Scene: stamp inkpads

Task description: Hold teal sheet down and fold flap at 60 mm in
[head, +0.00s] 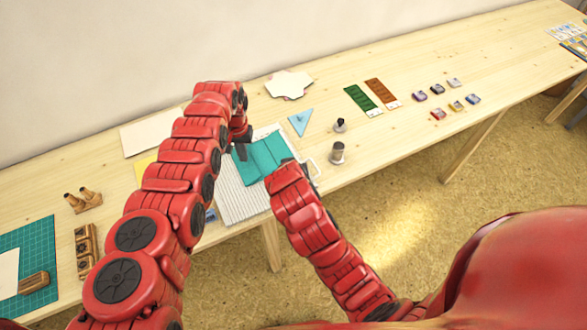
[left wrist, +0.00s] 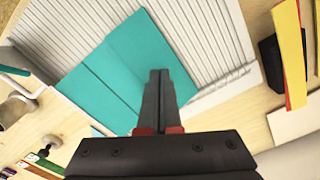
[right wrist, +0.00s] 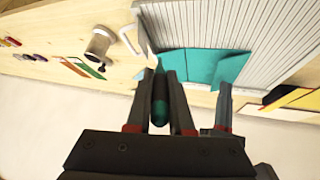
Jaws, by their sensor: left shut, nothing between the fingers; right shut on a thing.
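The teal sheet (head: 263,156) lies on a white ribbed board (head: 240,205), with a crease line across it. In the left wrist view the sheet (left wrist: 150,50) shows two panels meeting at that line. My left gripper (head: 240,152) is shut and empty, tips down at the sheet; in its wrist view the closed fingers (left wrist: 158,74) overlap the sheet. In the head view, my right arm hides part of the sheet's near right side.
A blue triangle (head: 301,121), a dark-handled stamp (head: 340,125) and a grey cylinder (head: 337,152) stand right of the board. Green (head: 362,99) and brown (head: 382,92) strips and several small inkpads lie farther right. A cutting mat (head: 38,245) lies at left.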

